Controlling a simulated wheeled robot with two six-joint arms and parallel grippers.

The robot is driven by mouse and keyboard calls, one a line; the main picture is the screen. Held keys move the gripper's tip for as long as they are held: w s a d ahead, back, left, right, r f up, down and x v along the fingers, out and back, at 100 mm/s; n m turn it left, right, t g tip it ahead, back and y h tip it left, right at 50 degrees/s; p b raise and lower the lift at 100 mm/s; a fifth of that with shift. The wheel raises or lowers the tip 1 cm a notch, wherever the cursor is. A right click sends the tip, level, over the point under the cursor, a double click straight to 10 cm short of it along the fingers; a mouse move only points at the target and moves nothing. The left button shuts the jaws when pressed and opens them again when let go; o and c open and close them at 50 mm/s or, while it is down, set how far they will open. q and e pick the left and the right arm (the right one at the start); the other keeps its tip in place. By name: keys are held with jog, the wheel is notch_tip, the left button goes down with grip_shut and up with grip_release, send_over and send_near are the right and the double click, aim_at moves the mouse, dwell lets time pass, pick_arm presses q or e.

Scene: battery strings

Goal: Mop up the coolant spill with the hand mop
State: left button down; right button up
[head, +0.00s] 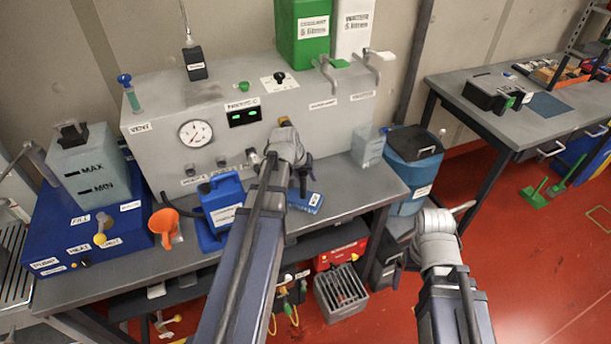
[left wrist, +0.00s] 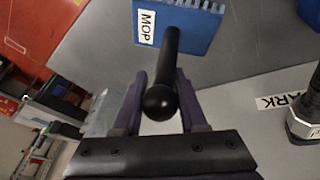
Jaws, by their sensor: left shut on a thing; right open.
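The hand mop has a blue head labelled MOP (left wrist: 190,25) and a black handle with a round knob (left wrist: 160,100). In the left wrist view the handle lies between the purple fingers of my left gripper (left wrist: 158,105), which is shut on it. My right gripper (head: 462,207) is open and empty, right of the bench. A flat blue patch (head: 207,238) shows by the blue jug's foot; I cannot tell whether it is the spill.
The blue jug (head: 222,200) and orange funnel (head: 165,226) stand left of the mop on the grey bench (head: 348,197). A clear container (head: 368,148) stands to its right. The grey machine (head: 210,120) with gauge and taps fills the back. A blue bin (head: 412,175) stands beside the bench.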

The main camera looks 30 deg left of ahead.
pick_arm(q)
jog(key=shift+r+p, duration=2.8)
jog(key=shift+r, duration=0.2)
notch_tip(320, 180, up, 3)
jog(key=p, duration=0.3)
jog(key=shift+f, duration=0.15)
